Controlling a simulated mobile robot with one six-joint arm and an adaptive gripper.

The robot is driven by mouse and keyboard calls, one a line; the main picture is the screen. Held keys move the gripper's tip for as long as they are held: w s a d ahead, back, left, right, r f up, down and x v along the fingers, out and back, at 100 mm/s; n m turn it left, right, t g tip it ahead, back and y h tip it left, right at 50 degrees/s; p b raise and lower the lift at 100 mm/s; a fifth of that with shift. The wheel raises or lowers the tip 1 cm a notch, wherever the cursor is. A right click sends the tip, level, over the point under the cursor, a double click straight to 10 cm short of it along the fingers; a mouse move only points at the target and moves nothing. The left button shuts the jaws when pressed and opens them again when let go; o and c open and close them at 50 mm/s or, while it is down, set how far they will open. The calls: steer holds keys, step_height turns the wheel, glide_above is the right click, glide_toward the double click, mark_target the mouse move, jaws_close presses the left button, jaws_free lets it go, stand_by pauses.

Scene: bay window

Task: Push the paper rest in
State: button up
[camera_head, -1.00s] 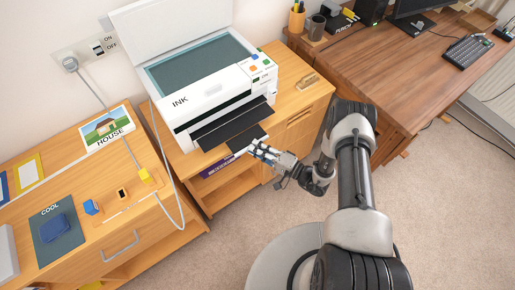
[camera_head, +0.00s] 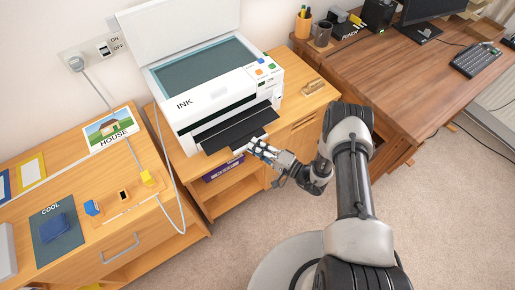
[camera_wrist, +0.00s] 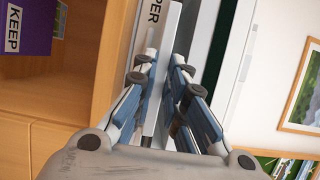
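The white printer (camera_head: 212,97), marked INK, stands on a wooden cabinet with its lid raised. Its black paper rest (camera_head: 238,130) sticks out at the front as a dark flat panel. My gripper (camera_head: 256,147) is at the near edge of the paper rest, close to the cabinet's front; I cannot tell whether it touches. In the wrist view, my gripper's fingers (camera_wrist: 162,68) lie on either side of a white strip (camera_wrist: 158,35) lettered "PER", with a narrow gap between them. Whether they grip it is unclear. Dark bands of the printer (camera_wrist: 208,70) run beside it.
A purple box (camera_head: 222,170) marked KEEP in the wrist view (camera_wrist: 25,25) sits on the shelf below. A stapler-like wooden item (camera_head: 314,87) lies right of the printer. A white cable (camera_head: 165,150) hangs at the left. The desk (camera_head: 390,65) bounds the right; carpet (camera_head: 455,200) is free.

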steer(key=o, duration=0.4)
steer(key=shift+d, duration=0.1)
steer(key=v, duration=1.2)
